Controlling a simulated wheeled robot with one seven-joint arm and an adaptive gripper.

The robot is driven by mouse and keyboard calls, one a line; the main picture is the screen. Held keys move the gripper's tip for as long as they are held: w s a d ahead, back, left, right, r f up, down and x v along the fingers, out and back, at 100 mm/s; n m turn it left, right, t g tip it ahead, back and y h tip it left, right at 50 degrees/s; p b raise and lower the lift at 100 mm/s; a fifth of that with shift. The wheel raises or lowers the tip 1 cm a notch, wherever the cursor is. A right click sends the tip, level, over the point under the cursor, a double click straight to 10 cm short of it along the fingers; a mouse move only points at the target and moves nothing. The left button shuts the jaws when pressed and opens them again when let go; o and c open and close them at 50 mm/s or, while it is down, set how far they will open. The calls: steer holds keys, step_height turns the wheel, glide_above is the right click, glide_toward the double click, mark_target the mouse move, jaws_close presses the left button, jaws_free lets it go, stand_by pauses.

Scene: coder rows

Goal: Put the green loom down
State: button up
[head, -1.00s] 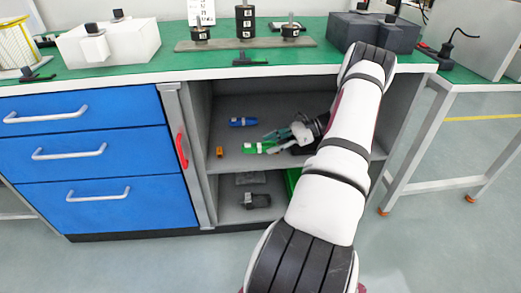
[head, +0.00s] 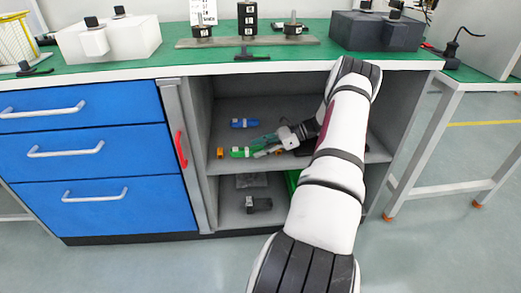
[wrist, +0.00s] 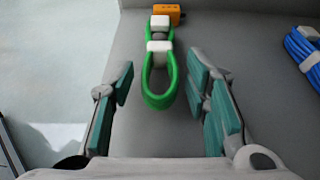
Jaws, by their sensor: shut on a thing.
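The green loom (head: 240,152) is a green cable loop with white bands, in the cabinet's middle compartment over the grey shelf (head: 228,112). In the wrist view the loom (wrist: 145,88) lies lengthwise between the teal finger pads. Whether the loom touches the shelf I cannot tell.
A blue loom (head: 245,123) lies behind on the shelf; it is at right in the wrist view (wrist: 302,48). An orange block (head: 220,153) is close to the green loom's far end, also in the wrist view (wrist: 168,12). A dark part (head: 258,205) sits on the lower level.

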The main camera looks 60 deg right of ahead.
steer(key=shift+f, duration=0.1)
steer(key=o, duration=1.3)
steer(key=shift+s+d+r, duration=0.1)
steer(key=shift+r, duration=0.1)
steer(key=p+v, duration=0.3)
steer(key=v, duration=0.8)
steer(key=shift+s+d, duration=0.25)
steer(key=shift+s, duration=0.05)
